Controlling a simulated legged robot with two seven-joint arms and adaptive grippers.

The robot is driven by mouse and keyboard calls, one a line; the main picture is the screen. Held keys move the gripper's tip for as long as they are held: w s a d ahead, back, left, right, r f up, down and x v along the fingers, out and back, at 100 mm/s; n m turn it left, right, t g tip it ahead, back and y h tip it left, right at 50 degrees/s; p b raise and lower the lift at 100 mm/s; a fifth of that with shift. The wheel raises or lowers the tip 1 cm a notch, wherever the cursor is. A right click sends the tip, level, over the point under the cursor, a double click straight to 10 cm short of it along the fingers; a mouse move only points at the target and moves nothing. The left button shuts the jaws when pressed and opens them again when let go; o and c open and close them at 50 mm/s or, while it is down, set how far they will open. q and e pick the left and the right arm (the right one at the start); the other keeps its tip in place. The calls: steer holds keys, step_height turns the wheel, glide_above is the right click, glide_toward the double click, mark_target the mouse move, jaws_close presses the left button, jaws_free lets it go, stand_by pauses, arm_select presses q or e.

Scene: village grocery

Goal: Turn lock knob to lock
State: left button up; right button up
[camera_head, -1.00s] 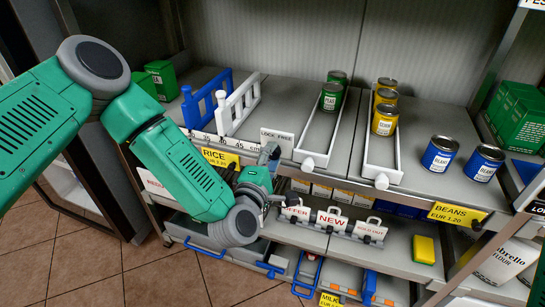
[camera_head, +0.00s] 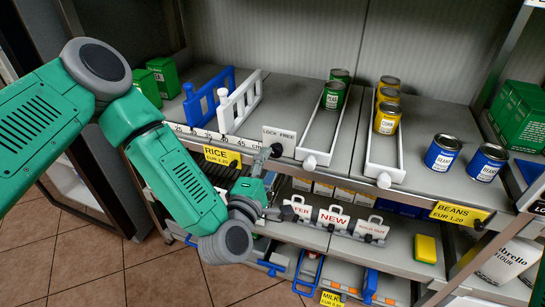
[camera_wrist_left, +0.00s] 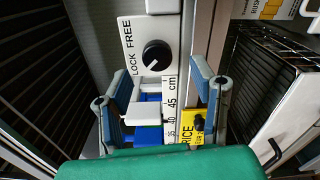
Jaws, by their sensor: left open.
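The lock knob (camera_wrist_left: 156,55) is a round black dial on a white plate marked LOCK and FREE (camera_wrist_left: 130,38) in the left wrist view. Its pointer mark is too small to read surely. In the head view, the plate (camera_head: 279,137) sits on the shelf's front edge, with the dark knob (camera_head: 277,149) at its lower part. My left gripper (camera_head: 275,185) is open in front of and below the plate. In the left wrist view, its two blue-grey fingers (camera_wrist_left: 162,76) are apart and empty, with the knob beyond the gap between them. My right gripper is not in view.
A yellow RICE label (camera_head: 222,155) and a numbered scale strip lie left of the plate. NEW and other sign clips (camera_head: 333,218) line the lower shelf edge, close to my gripper.

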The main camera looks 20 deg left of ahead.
arm_select(q)
steer(key=s, duration=0.8)
steer(key=shift+a, duration=0.2)
steer(key=shift+f, duration=0.1)
